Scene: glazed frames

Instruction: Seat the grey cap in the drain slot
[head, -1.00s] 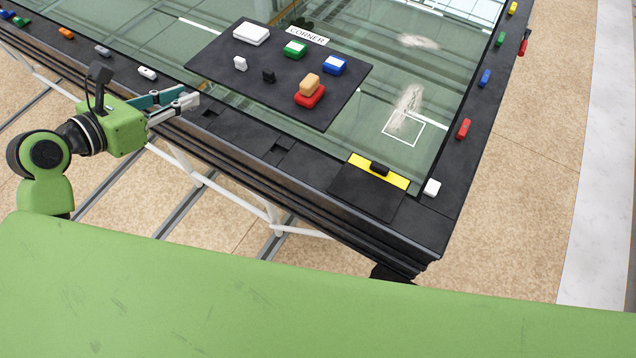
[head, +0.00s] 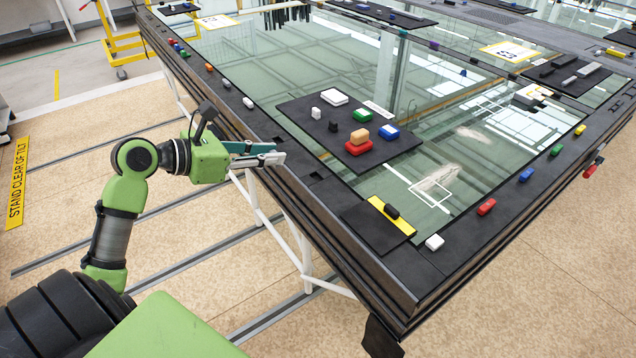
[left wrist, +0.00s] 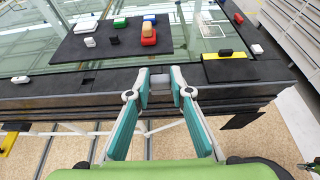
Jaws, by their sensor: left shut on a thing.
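My left gripper (head: 278,154) is at the near edge of the dark frame, its fingers pointing right in the head view. In the left wrist view the fingertips (left wrist: 161,84) are closed on a small grey block, the grey cap (left wrist: 161,83). The cap is hard to make out in the head view. Dark recesses show in the frame's near rail, one just beyond the fingertips (head: 278,140) and one further right (head: 316,177). I cannot tell for sure which is the drain slot.
A dark mat (head: 322,142) on the glass holds several coloured blocks. A dark plate with a yellow strip (head: 391,215) and a black piece lies near the corner, beside a white block (head: 434,242). Small coloured blocks line the rails. Open floor lies left of the frame.

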